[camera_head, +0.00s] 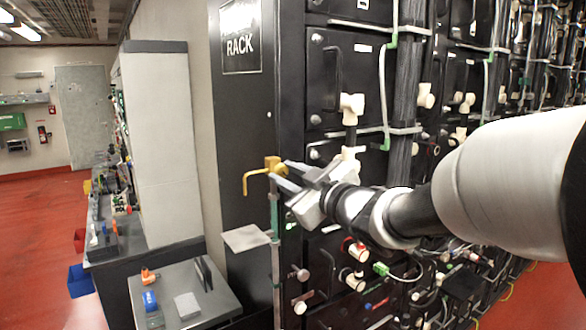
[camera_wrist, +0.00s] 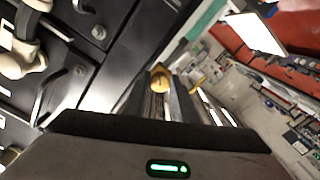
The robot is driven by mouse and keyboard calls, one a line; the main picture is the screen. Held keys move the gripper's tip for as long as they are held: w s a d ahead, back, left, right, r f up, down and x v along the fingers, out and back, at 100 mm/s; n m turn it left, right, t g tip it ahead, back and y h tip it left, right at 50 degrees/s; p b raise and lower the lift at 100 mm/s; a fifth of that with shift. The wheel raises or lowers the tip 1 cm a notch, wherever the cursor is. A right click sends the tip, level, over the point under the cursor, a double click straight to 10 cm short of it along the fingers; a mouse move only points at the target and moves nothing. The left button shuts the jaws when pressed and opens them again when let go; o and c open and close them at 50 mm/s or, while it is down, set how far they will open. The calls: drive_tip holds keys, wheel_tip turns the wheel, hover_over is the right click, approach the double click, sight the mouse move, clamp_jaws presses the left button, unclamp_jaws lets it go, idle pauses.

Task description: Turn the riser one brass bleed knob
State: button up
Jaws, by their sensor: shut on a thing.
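The brass bleed knob (camera_head: 272,163) sits at the top of a thin upright riser pipe (camera_head: 275,250) beside the black rack. A bent yellow spout (camera_head: 248,180) reaches left from it and turns down. My gripper (camera_head: 284,172) comes in from the right and its fingertips are at the knob, shut on it. In the wrist view the round yellow end of the knob (camera_wrist: 160,76) shows between the two fingers (camera_wrist: 163,95). The fingers hide part of the knob, so its turn angle cannot be told.
The black battery rack (camera_head: 330,100) with cream fittings and cables stands close behind and right of my arm. A small pale plate (camera_head: 245,237) juts out below the spout. A grey bench (camera_head: 185,295) with small tools is at lower left. Red floor is open at far left.

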drive_tip(key=m+p, duration=0.1)
drive_tip(key=m, duration=0.3)
drive_tip(key=shift+m, duration=2)
drive_tip(key=shift+p, duration=0.3)
drive_tip(key=o, duration=1)
drive_tip(key=shift+s, duration=0.1)
drive_tip(key=v, duration=1.7)
drive_tip(key=shift+s+d+b, duration=0.15)
drive_tip(key=shift+b, duration=0.2)
